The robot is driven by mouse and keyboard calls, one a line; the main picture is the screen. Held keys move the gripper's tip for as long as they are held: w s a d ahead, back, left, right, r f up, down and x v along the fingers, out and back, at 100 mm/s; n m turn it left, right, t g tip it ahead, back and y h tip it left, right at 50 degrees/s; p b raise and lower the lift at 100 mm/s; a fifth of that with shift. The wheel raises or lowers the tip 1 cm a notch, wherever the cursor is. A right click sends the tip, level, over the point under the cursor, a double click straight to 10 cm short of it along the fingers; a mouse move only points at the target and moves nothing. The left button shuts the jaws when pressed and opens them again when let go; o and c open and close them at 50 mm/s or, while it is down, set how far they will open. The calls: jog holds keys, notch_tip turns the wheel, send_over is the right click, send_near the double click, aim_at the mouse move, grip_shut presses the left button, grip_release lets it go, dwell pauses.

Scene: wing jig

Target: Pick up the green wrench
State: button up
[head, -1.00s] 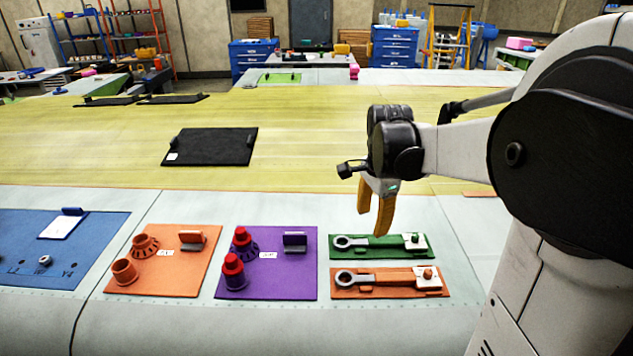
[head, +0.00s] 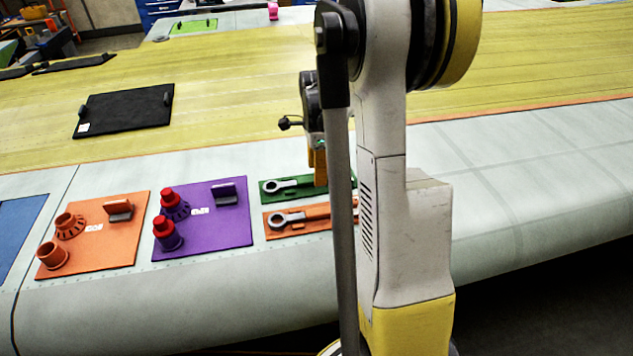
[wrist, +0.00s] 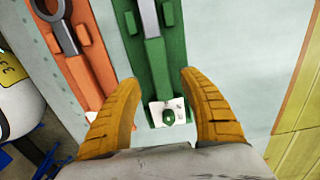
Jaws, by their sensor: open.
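The green wrench, with a grey ring head (head: 281,186) and a green handle (wrist: 155,68), lies in its green tray (wrist: 178,62) on the pale wing surface. In the head view my arm hides the right part of the tray. My gripper (wrist: 160,106) is open, with its yellow fingers on either side of the tray's end, by a white tag and green knob (wrist: 168,115). Nothing is between the fingertips that I can see gripped. In the head view the gripper (head: 319,180) is partly hidden behind my arm, over the green tray.
An orange tray (head: 295,232) with a similar wrench lies right beside the green one. It also shows in the wrist view (wrist: 84,80). A purple board (head: 222,225) and an orange board (head: 115,235) with cups stand to the left. A black mat (head: 125,110) lies further back.

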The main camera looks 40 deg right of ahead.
notch_tip(320, 180, down, 3)
jog(key=shift+w+r, duration=0.1)
jog(key=shift+r, duration=0.05)
grip_shut()
jog(key=shift+r, duration=0.1)
